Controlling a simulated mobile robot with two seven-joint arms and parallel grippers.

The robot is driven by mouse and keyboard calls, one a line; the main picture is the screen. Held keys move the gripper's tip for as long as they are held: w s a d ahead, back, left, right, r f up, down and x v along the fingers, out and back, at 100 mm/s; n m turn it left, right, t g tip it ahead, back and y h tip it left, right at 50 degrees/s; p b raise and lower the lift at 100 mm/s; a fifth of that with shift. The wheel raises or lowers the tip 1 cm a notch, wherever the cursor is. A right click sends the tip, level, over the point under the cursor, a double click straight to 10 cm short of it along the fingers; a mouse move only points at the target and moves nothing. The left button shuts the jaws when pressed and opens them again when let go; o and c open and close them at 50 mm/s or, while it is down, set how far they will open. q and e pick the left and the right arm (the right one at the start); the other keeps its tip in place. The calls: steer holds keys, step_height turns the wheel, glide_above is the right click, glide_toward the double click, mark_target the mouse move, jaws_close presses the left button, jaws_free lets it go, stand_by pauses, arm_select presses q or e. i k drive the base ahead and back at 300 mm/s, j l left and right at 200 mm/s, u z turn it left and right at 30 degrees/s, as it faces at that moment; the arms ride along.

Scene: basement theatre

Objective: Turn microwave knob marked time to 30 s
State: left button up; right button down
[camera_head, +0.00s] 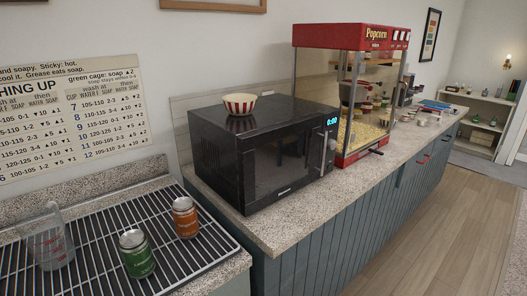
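A black microwave (222,165) stands on the speckled counter, with its door shut. Its lit blue display (331,121) at the front's upper right seems to read 0:00. A small round light-coloured knob (333,144) shows below the display, beside the upright door handle (324,158). The knob's marking is too small to read. Neither of my grippers is in view.
A red-and-white striped bowl (240,104) sits on the microwave. A red popcorn machine (345,38) stands close on its right. A wire rack (95,262) with a green can (137,255), an orange can (186,218) and a clear jug (48,240) is at left. Floor at right is clear.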

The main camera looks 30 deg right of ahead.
mark_target(332, 144)
steer(key=z, duration=1.55)
steer(key=i+l+u, duration=0.45)
